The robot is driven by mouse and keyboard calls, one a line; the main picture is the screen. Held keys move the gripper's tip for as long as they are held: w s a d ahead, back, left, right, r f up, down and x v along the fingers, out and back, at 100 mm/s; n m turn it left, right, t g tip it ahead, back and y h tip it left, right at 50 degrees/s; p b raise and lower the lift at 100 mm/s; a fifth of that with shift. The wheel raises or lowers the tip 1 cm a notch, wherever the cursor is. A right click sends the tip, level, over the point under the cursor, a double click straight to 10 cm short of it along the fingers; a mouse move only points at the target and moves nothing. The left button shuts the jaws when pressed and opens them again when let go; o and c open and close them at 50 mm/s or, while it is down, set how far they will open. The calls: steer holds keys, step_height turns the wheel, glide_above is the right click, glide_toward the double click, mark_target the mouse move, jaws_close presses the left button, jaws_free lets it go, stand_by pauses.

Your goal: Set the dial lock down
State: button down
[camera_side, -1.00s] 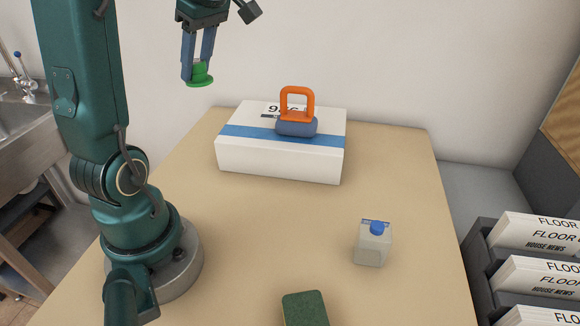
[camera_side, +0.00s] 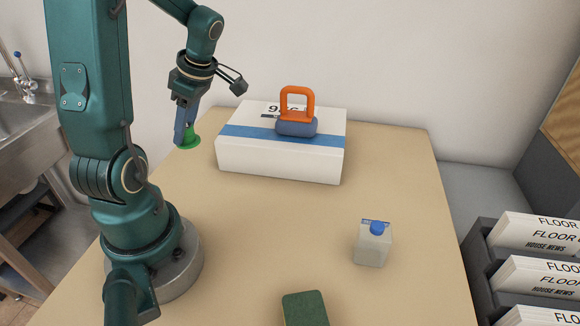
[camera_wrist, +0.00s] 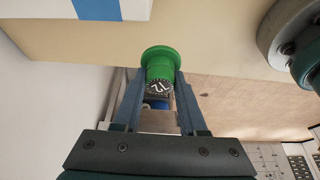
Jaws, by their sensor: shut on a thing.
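The dial lock (camera_side: 191,142) is green, a short cylinder with a wide flange. In the wrist view the dial lock (camera_wrist: 160,56) shows a dark face with white markings. My gripper (camera_side: 186,132) is shut on it and points down, left of the white box, around the table's left edge. In the wrist view my gripper (camera_wrist: 160,78) has one finger on each side of the lock. The flange side shows against the tan table (camera_wrist: 215,52). I cannot tell how far the lock is above the table.
The white box (camera_side: 280,160) with a blue stripe carries a blue block with an orange handle (camera_side: 297,110). A small bottle with a blue cap (camera_side: 372,247) and a green sponge (camera_side: 305,309) stand nearer the front. The middle of the table (camera_side: 250,235) is clear.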

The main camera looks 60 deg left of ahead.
step_height(320, 180, down, 8)
steer(key=shift+f, duration=0.1)
stand_by(0.4)
steer(key=shift+c, duration=2.3)
jaws_free()
